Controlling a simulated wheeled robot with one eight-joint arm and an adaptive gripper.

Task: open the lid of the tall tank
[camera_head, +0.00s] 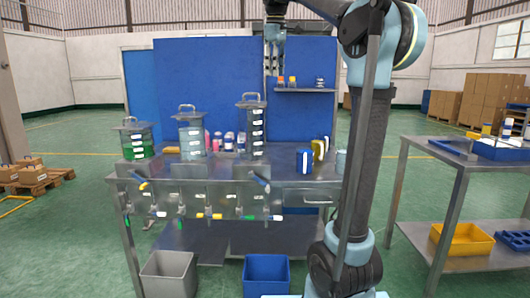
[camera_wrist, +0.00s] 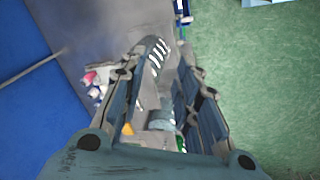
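The tall tank (camera_head: 251,135) is a clear cylinder with white labels down its side. It stands on the steel bench, the rightmost of three tanks. Its flat grey lid (camera_head: 251,104) is on, with an arched handle (camera_head: 251,96) on top. My gripper (camera_head: 273,62) hangs pointing down, above and slightly right of the tall tank, apart from the handle. In the wrist view my gripper (camera_wrist: 160,90) has its two fingers spread with nothing held between them. A labelled tank (camera_wrist: 155,60), seemingly the tall one, shows between them; its handle is hard to make out.
Two shorter tanks (camera_head: 190,134) (camera_head: 137,141) with handled lids stand to the left. A blue panel (camera_head: 200,75) with a small shelf (camera_head: 305,90) rises behind. A side table (camera_head: 480,165) is at right.

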